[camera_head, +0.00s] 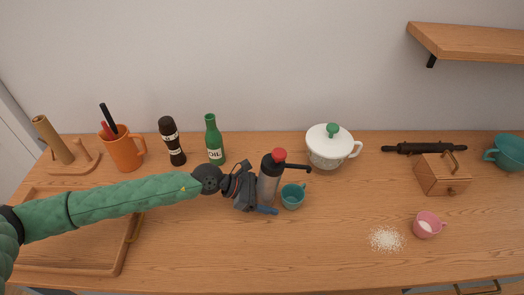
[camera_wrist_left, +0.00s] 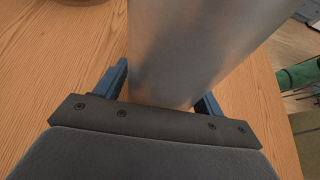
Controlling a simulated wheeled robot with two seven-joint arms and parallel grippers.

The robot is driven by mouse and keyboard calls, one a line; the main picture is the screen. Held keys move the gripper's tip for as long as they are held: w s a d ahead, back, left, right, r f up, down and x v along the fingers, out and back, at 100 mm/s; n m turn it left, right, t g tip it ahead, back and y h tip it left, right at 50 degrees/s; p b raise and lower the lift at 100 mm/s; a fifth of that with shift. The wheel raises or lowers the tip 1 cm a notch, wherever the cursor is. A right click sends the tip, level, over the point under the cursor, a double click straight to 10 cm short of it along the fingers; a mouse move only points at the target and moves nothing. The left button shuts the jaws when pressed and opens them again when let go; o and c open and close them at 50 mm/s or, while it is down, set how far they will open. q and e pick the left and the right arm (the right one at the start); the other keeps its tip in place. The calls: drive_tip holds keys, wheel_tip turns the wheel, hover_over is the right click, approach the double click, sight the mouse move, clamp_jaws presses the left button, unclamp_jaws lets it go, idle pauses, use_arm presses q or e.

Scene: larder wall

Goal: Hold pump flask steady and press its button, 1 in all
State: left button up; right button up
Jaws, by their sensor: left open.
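The pump flask (camera_head: 269,187) stands upright on the wooden counter, with a grey body, a dark top and spout pointing right, and a red button (camera_head: 279,154) on top. My left gripper (camera_head: 266,203) is at the flask's lower body. In the left wrist view the grey flask body (camera_wrist_left: 195,45) stands between the two blue fingers of my left gripper (camera_wrist_left: 162,88), which are open. Whether either finger touches it I cannot tell. A teal cup (camera_head: 292,197) stands just right of the flask, below the spout. My right gripper is not in view.
Behind are an orange mug (camera_head: 124,152), a dark grinder (camera_head: 172,143), a green oil bottle (camera_head: 214,142) and a white lidded pot (camera_head: 328,151). Right are a wooden box (camera_head: 440,176), a pink cup (camera_head: 427,226) and spilled white grains (camera_head: 386,239). The front middle counter is clear.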

use_arm(q)
drive_tip(key=c, duration=0.6)
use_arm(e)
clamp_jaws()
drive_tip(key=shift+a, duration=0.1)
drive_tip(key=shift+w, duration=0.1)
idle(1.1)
